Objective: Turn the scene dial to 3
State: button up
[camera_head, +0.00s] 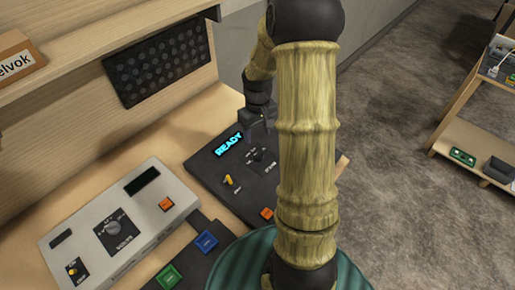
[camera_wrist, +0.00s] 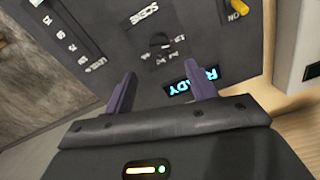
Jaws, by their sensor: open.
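The dark console (camera_head: 205,168) carries a lit READY display (camera_head: 229,144) and a small black dial (camera_head: 258,155) with marks around it. The dial's pointer setting is too small to read. In the head view my gripper (camera_head: 262,116) is partly hidden behind my arm.
A yellow toggle (camera_head: 228,180) and an orange button (camera_head: 267,213) sit on the dark console. A slider scale (camera_wrist: 70,35) shows in the wrist view. A pale console (camera_head: 85,215) with another dial stands left. Green and blue buttons lie in front. A perforated panel (camera_head: 160,62) hangs behind.

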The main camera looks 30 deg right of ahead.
aim_at(258, 152)
notch_tip(258, 152, down, 9)
jog(key=shift+f+p, duration=0.15)
jog(key=shift+p, duration=0.5)
jog(key=c, duration=1)
